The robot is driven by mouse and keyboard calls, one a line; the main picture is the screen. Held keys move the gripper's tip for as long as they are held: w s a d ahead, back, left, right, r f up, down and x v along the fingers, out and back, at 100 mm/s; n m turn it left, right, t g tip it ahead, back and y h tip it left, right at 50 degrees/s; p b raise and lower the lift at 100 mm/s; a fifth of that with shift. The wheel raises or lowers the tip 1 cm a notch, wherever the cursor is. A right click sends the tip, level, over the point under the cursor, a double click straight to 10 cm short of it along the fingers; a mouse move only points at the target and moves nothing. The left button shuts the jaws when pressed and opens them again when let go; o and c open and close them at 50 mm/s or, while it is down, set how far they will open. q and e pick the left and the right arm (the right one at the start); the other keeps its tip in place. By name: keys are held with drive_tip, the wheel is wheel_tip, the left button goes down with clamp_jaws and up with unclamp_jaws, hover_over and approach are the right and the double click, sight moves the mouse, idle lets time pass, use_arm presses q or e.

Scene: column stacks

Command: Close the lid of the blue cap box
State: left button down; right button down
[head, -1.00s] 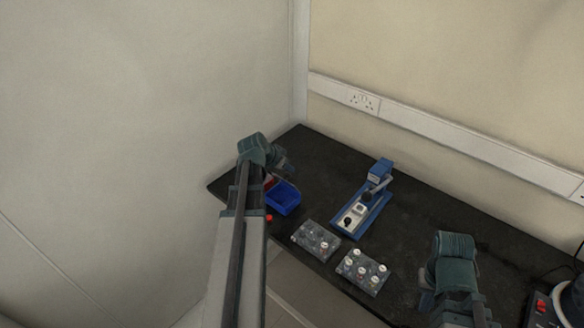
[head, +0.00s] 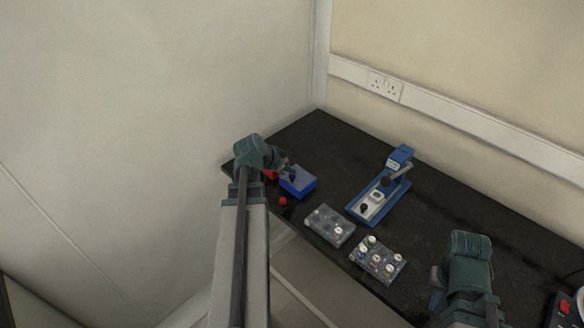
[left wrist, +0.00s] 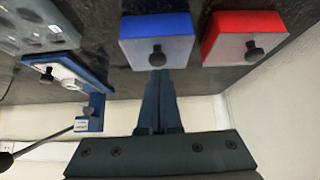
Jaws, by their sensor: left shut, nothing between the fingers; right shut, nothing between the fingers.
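The blue cap box (head: 298,181) stands near the left end of the black bench, and its lid looks down. In the left wrist view the blue box (left wrist: 157,24) shows a pale face with a black knob, much like the red box beside it. My left gripper (left wrist: 158,74) is shut and empty, its tips close to the box's knob side; I cannot tell whether they touch. In the head view my left gripper (head: 288,170) is at the box's far left edge. My right gripper (head: 436,297) is shut and empty, away at the right front.
A red box (left wrist: 243,36) is beside the blue one. A small red knob (head: 283,201) is in front. Two clear racks (head: 330,226) (head: 378,260), the nearer with several capped vials, and a blue press (head: 379,196) stand to the right. The back of the bench is clear.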

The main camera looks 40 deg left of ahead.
use_arm(q)
drive_tip(key=shift+s+f, duration=0.25)
drive_tip(key=shift+f, duration=0.1)
use_arm(e)
drive_tip(key=shift+f, duration=0.35)
use_arm(q)
drive_tip(key=shift+s, duration=0.1)
